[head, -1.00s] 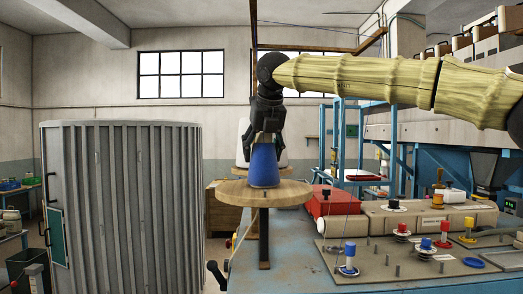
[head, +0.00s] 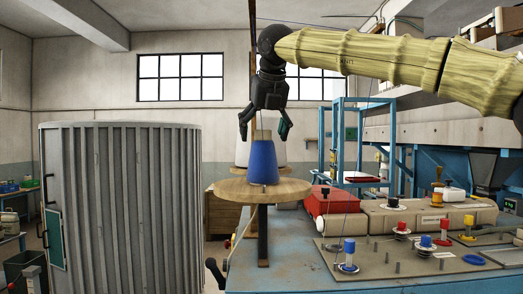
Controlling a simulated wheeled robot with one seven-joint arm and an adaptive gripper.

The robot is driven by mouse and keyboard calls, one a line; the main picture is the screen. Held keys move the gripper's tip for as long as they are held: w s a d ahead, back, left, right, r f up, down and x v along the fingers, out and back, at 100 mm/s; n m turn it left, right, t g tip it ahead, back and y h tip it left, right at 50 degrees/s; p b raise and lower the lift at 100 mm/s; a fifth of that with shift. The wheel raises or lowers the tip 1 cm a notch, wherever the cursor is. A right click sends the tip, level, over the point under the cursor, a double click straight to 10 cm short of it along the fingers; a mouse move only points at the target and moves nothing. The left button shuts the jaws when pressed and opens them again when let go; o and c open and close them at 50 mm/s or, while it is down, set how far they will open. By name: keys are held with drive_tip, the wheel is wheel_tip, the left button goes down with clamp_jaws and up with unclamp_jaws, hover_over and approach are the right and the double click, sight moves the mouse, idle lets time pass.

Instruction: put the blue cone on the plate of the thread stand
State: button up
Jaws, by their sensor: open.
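The blue cone (head: 264,164) stands upright on the round wooden plate (head: 232,190) of the thread stand in the head view. A dark post (head: 263,235) holds the plate up at the near left end of the blue table. My gripper (head: 265,135) points down above the cone, with its fingers spread wide on either side of the cone's top. It is open and holds nothing. A white cone (head: 243,152) stands behind the blue one and is partly hidden by it.
A red box (head: 336,200) and a beige machine (head: 425,216) stand right of the plate. A board (head: 395,262) with pegs and coloured spools lies in front. A large grey ribbed cylinder (head: 125,205) stands at the left. A blue frame (head: 336,140) rises behind.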

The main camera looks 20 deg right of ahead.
drive_tip(key=b+v, duration=0.1)
drive_tip(key=v, duration=0.6)
drive_tip(key=shift+b, duration=0.4)
